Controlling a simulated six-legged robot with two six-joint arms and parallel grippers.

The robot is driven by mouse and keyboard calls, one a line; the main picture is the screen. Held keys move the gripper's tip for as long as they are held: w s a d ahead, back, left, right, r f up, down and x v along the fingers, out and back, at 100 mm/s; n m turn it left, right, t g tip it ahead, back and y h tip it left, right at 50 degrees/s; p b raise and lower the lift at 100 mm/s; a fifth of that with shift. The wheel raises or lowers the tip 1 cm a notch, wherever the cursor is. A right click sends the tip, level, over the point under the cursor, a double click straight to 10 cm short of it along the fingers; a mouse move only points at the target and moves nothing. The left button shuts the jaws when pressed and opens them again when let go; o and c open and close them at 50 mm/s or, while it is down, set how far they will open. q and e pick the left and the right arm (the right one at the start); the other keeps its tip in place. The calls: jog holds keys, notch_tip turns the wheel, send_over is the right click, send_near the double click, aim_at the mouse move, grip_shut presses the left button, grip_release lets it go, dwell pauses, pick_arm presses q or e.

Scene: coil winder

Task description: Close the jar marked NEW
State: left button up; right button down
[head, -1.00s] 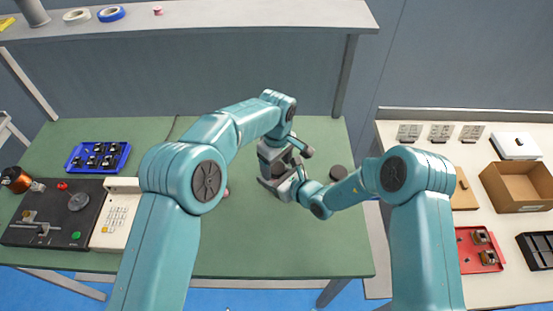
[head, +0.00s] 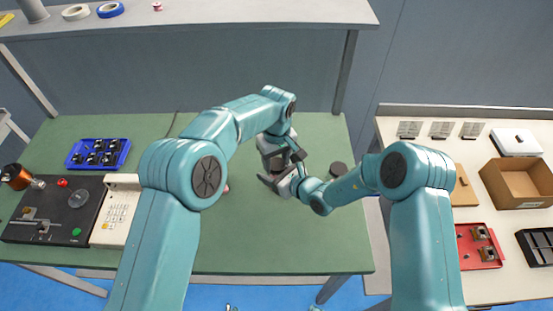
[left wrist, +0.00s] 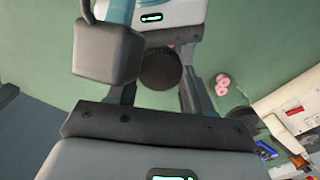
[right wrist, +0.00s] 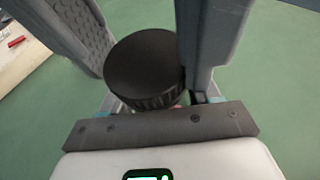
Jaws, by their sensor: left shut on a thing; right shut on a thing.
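My left gripper (head: 283,157) is shut on a dark round lid (left wrist: 160,69). In the right wrist view the lid (right wrist: 145,67) shows a flat black top and ribbed side, with grey fingers on both sides of it. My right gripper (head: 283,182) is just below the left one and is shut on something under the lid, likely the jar. The jar body is hidden by the lid and fingers, so I cannot tell whether the lid is seated on it. No NEW marking is readable.
Another dark round object (head: 338,169) stands on the green table (head: 250,240) right of the grippers. Pink rolls (left wrist: 222,83) lie to the left, mostly behind my left arm in the head view. A blue tray (head: 97,153) and a black winder (head: 55,212) are farther left. The front middle is clear.

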pick_arm(q)
jog(key=o, duration=1.2)
jog(key=shift+c, duration=0.2)
jog(key=shift+r, duration=2.3)
jog(key=shift+c, duration=0.2)
notch_tip(320, 180, up, 4)
jog(key=n, duration=0.3)
jog(key=shift+f, duration=0.25)
jog(key=shift+f, duration=0.1)
jog(key=shift+f, duration=3.95)
